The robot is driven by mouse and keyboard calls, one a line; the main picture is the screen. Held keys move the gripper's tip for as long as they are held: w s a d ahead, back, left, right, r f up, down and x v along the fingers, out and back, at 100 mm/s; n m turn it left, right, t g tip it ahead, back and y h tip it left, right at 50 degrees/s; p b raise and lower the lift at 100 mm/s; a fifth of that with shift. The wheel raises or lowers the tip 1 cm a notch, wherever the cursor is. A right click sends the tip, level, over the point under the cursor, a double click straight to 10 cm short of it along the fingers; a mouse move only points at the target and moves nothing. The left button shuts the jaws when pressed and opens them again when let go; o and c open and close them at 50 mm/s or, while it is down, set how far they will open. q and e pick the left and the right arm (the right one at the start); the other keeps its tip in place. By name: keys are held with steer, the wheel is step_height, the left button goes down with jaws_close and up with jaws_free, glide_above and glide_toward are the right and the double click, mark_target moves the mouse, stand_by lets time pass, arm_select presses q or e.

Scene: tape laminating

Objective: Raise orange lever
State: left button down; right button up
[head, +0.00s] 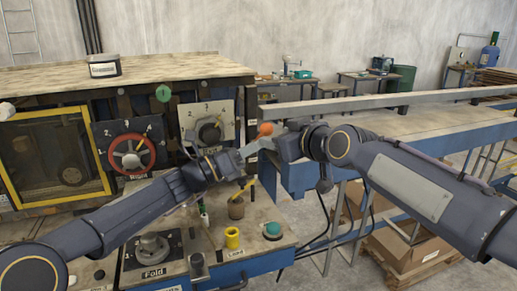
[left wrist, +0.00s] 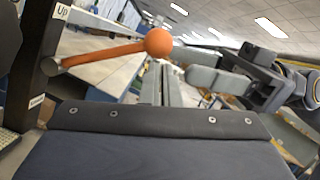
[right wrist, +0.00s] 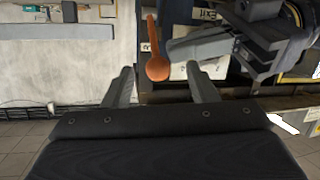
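The orange lever's ball knob (head: 265,128) shows at the right end of the machine front. In the left wrist view its shaft (left wrist: 100,54) runs out sideways from a dark post, below an "Up" label, to the knob (left wrist: 159,42). My left gripper (head: 250,152) has its fingers together just below the knob; they look empty. My right gripper (head: 268,142) is close on the knob's right. In the right wrist view its fingers (right wrist: 163,72) are apart, with the knob (right wrist: 157,68) between or just beyond the tips. I cannot tell whether either gripper touches the lever.
The machine carries a red dial (head: 132,153), a black dial (head: 209,132) and a yellow-framed window (head: 55,155). A long blue conveyor table (head: 420,125) extends right. Cardboard boxes (head: 405,250) lie below.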

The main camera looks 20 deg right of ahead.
arm_select(q)
steer(key=shift+w+r+n+p, duration=0.1)
steer(key=shift+r+n+p, duration=0.25)
steer(key=shift+p, duration=0.75)
arm_select(e)
steer(key=s+a+f+m+g, duration=0.1)
steer(key=s+f+m+g, duration=0.2)
steer(key=s+f, duration=0.9)
steer(key=s+a+f+m+g, duration=0.1)
steer(key=s+f+m+g, duration=0.2)
steer(key=s+f+g, duration=0.3)
steer(key=s+f, duration=0.3)
steer(key=s, duration=0.3)
steer(key=s+f, duration=0.2)
steer(key=s, duration=0.5)
steer(key=shift+a+f, duration=0.3)
steer(key=shift+f, duration=0.1)
arm_select(q)
steer(key=shift+f, duration=0.15)
